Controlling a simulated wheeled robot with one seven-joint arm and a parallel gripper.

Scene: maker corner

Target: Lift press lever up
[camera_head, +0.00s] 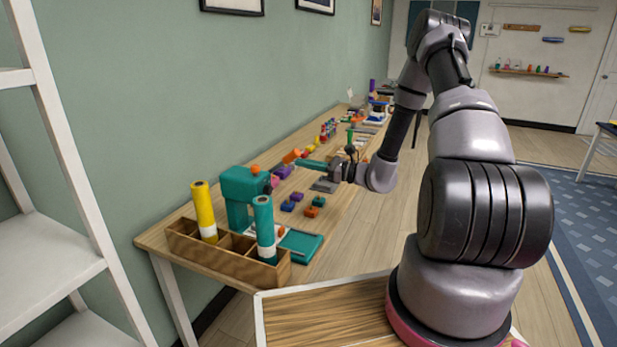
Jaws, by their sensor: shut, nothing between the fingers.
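A teal press (240,188) stands near the left end of the long wooden table, behind a wooden holder. It has a small orange part on top. A teal bar (310,164), which looks like the lever, lies to its right near an orange piece (291,156); whether the bar joins the press is unclear. My gripper (330,170) is at the right end of this bar, shut and empty. The fingertips are small and partly lost against the bar, so I cannot tell whether they touch it.
The wooden holder (222,253) carries a yellow roll (204,210) and a teal roll (265,228). A teal mat (302,244) and several small coloured blocks lie on the table (330,208). A white shelf (40,255) stands at left. Open floor lies right of my arm.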

